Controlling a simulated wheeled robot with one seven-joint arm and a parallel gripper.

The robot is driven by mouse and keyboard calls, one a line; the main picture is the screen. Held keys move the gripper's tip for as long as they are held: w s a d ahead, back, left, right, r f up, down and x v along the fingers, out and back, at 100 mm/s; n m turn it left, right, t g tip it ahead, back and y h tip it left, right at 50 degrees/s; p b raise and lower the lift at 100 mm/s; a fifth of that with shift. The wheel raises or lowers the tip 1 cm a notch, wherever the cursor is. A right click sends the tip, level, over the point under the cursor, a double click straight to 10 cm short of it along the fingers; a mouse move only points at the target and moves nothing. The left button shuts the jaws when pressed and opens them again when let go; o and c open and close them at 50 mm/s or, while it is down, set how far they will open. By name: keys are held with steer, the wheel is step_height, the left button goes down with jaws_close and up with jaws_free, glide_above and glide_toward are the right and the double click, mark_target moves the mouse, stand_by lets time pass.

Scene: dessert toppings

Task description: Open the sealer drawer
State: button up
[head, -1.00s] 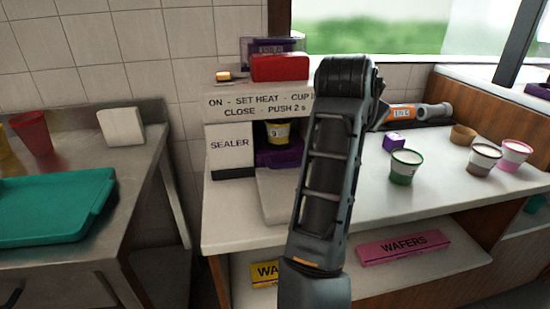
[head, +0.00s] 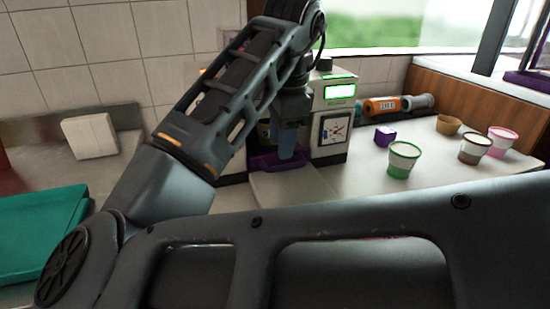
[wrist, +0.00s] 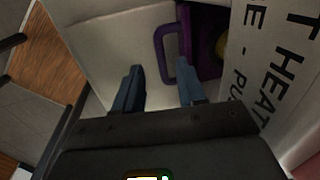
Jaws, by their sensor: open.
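The sealer (head: 330,135) is a white machine on the counter, largely hidden behind my arm in the head view. Its purple drawer (head: 262,161) shows low in the opening. In the wrist view, the drawer's purple looped handle (wrist: 158,50) sticks out over the pale surface. My gripper (wrist: 157,88) is open and empty, with blue fingers on either side of the handle's left bar in the picture. The right finger overlaps the loop; I cannot tell whether either touches it. In the head view the gripper (head: 287,145) points down in front of the sealer.
A teal tray (head: 35,230) lies at left. My arm covers much of the head view.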

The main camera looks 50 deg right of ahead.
mark_target(279, 166)
steer(key=shift+w+d+f, duration=0.1)
steer(key=shift+w+f, duration=0.05)
steer(key=shift+f, duration=0.75)
steer(key=shift+w+d+f, duration=0.1)
steer(key=shift+f, duration=0.8)
steer(key=shift+w+d+f, duration=0.1)
steer(key=shift+w+f, duration=0.05)
steer(key=shift+f, duration=0.75)
steer(key=shift+c, duration=0.3)
jaws_close()
